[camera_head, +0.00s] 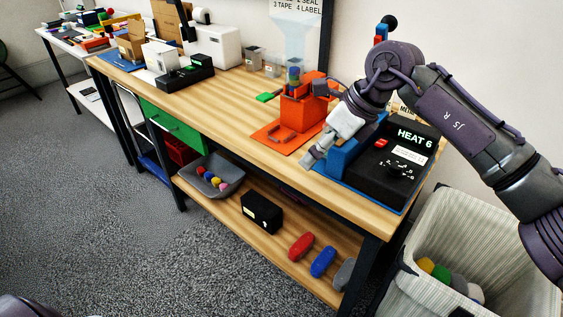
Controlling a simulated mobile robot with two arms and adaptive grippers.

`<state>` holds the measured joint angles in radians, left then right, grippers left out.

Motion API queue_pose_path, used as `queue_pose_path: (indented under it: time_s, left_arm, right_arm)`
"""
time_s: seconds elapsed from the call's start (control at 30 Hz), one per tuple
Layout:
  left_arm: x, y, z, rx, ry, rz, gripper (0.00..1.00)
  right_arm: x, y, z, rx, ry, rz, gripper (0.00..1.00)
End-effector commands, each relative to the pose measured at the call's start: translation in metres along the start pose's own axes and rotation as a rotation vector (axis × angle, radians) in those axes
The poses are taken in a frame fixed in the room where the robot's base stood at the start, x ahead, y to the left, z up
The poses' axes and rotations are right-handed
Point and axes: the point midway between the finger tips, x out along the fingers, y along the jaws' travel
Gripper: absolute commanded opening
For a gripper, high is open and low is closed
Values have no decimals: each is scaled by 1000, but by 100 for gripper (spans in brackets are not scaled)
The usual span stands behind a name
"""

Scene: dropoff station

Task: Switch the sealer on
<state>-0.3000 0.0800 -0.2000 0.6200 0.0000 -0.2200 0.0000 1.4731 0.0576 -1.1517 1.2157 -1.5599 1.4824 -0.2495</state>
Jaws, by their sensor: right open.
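The sealer (372,170) is a black and blue machine at the right end of the wooden workbench. Its display reads HEAT 6 in lit green letters. A small red switch (381,143) and a dial (396,170) show on its top face. My right gripper (312,158) is just left of the sealer's blue front part, pointing down and left. It is open, and I see nothing between its fingers. Its arm crosses above the sealer and hides part of its back. My left gripper is not in view.
An orange stand (301,112) with a clear funnel is close to the left of my right gripper. A striped bin (440,225) stands at the right. Grey carpet lies open at left.

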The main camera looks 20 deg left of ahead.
Motion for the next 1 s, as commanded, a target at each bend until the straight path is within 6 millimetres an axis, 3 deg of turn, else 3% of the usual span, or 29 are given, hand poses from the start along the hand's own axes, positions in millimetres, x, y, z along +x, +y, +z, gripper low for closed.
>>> queue_pose_path:
  time_s: [0.2, 0.4, 1.0]
  left_arm:
    - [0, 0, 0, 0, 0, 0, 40]
    - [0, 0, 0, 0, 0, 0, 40]
    - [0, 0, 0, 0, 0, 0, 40]
  right_arm:
    - [18, 25, 20, 18, -162, 109, 73]
    - [23, 41, 34, 40, -270, 178, 73]
    - [23, 45, 39, 48, -305, 198, 73]
